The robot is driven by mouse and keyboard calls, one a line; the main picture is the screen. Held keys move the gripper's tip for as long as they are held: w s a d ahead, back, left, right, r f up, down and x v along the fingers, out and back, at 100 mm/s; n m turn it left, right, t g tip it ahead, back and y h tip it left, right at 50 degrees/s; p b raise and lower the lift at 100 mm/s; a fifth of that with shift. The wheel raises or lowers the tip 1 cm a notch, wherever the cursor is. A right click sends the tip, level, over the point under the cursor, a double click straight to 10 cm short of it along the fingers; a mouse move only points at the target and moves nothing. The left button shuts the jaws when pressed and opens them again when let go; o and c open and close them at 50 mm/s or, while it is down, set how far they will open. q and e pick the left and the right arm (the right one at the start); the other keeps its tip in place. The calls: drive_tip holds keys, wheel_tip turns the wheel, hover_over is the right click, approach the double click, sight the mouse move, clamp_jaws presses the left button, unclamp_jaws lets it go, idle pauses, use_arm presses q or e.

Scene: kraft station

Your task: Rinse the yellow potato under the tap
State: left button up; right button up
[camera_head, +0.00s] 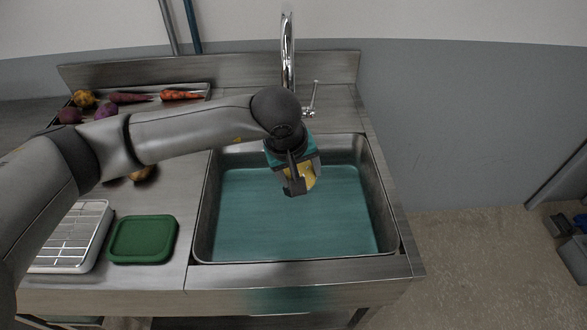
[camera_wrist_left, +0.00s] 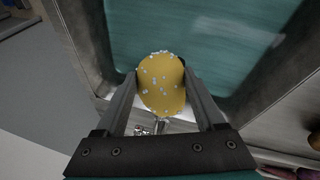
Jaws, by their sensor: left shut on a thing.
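The yellow potato (camera_wrist_left: 161,86) is gripped between the two fingers of my left gripper (camera_wrist_left: 160,92) in the left wrist view. Small pale droplets or specks cover its skin. In the head view the left gripper (camera_head: 298,184) holds the potato (camera_head: 304,177) over the sink basin (camera_head: 202,225), which holds teal water or has a teal bottom (camera_head: 290,225). The tap (camera_head: 288,50) rises behind the basin; its spout end is partly hidden behind my left arm. The tap's lever (camera_head: 314,97) stands to the right. My right gripper is not in view.
A back-left tray (camera_head: 208,88) holds carrots (camera_head: 181,95) and round vegetables (camera_head: 85,98). A brown round item (camera_head: 143,174) lies partly under my arm. A white wire rack (camera_head: 72,235) and a green square item (camera_head: 143,239) lie left of the sink. The basin's front is clear.

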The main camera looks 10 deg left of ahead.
use_arm(q)
drive_tip(key=s+a, duration=0.1)
drive_tip(key=s, duration=0.7)
idle(0.5)
drive_tip(key=shift+a+r, duration=0.1)
drive_tip(key=shift+r, duration=0.05)
idle(1.1)
drive_tip(key=s+r+p, duration=0.1)
drive_tip(key=s+r, duration=0.2)
drive_tip(key=s, duration=0.2)
drive_tip(key=shift+a+r, duration=0.35)
drive_tip(key=shift+r, duration=0.05)
idle(0.3)
